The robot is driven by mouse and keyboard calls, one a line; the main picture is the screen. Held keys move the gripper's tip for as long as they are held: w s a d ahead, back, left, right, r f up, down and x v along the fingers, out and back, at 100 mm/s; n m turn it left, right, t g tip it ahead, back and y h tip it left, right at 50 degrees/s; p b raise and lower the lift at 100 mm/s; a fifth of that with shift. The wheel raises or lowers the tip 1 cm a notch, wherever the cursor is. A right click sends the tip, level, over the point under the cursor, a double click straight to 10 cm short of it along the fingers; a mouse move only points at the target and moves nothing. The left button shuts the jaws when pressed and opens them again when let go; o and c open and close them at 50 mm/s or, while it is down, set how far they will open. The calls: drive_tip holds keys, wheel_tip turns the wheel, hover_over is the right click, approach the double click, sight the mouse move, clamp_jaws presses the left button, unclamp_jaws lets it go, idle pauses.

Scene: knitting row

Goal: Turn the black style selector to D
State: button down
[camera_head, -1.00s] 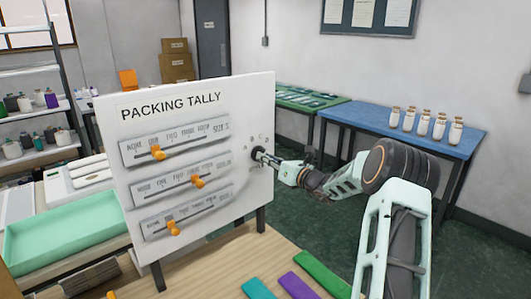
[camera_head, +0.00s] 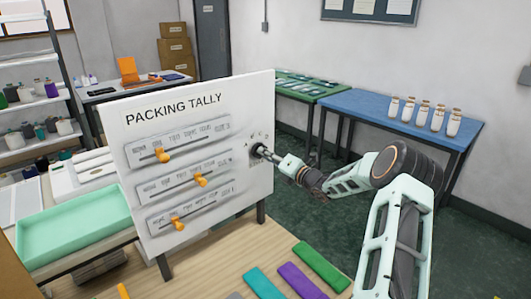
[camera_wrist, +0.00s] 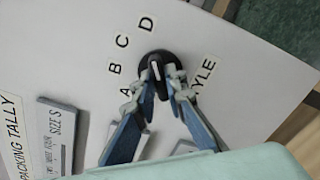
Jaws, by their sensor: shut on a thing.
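The black style selector (camera_wrist: 155,66) is a round knob with a white pointer line, on the white "PACKING TALLY" board (camera_head: 200,88). In the wrist view, letters A, B, C and D (camera_wrist: 147,23) curve around it, and its line points roughly toward D. My gripper (camera_wrist: 162,80) is shut on the knob, one finger on each side. In the head view, my gripper (camera_head: 270,154) reaches the knob at the board's right side from the right. There the letters are too small to read, and the fingers hide part of the knob.
Three sliders with orange handles (camera_head: 163,155) are left of the selector on the board. Purple (camera_head: 300,281), green and teal strips lie on the wooden table in front. A blue table (camera_head: 400,118) with several bottles stands behind my arm. A green tray (camera_head: 70,228) is at left.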

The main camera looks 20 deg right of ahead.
idle(0.4)
drive_tip(key=c, duration=2)
unclamp_jaws()
drive_tip(key=shift+o, duration=0.2)
drive_tip(key=v, duration=1.2)
drive_tip(key=shift+f, duration=0.1)
